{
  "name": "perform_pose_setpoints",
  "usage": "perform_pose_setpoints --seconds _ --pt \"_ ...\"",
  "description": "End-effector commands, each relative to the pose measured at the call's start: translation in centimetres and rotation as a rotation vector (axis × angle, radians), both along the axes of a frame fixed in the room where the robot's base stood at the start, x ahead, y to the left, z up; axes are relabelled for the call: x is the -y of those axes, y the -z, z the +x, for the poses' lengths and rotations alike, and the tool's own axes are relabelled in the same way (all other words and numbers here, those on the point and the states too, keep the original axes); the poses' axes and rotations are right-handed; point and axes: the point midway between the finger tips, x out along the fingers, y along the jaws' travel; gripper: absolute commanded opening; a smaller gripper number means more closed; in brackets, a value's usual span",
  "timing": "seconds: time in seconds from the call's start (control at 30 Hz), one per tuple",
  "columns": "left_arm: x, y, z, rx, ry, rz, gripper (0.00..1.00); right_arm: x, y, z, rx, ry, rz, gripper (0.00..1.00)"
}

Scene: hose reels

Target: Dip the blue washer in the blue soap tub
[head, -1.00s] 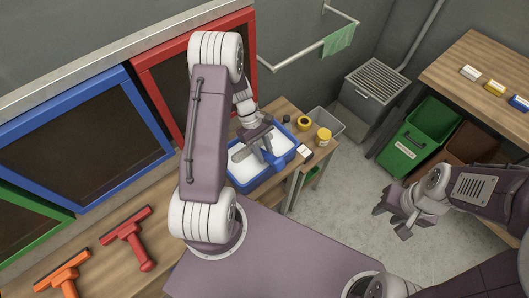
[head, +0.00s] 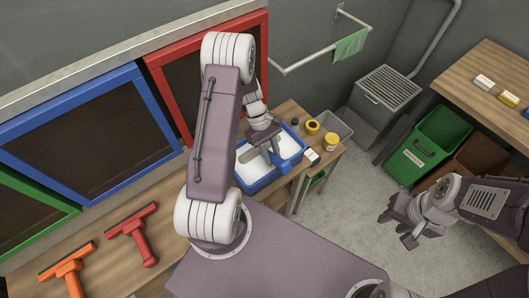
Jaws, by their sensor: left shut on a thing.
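The blue soap tub (head: 298,152), filled with white suds, stands on the wooden bench below the red-framed window. My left gripper (head: 266,146) is over the tub, shut on the blue washer (head: 281,162). The washer's blue part shows below the fingers, inside the tub's outline, with a grey strip reaching left over the suds. How deep it sits in the suds I cannot tell. My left arm hides part of the tub's left side. My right gripper (head: 396,224) is open and empty over the floor at the right.
A red squeegee (head: 134,232) and an orange squeegee (head: 67,268) lie on the bench at the left. Yellow-topped jars (head: 331,141), a white block (head: 312,156) and a grey bin (head: 335,124) are right of the tub. Green (head: 425,160) and brown bins stand under the right-hand table.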

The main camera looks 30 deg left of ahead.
Motion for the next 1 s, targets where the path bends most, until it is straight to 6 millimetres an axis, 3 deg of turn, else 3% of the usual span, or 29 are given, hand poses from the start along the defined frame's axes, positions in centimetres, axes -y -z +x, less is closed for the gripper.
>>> perform_pose_setpoints --seconds 0.23,1.0 --pt "0.0 -0.8 0.0 0.0 0.0 0.0 0.0 0.0 -0.8 0.0 0.0 0.0 0.0 0.36" --pt "0.0 -8.5 0.0 0.0 0.0 0.0 0.0 0.0 -7.8 0.0 0.0 0.0 0.0 0.36"
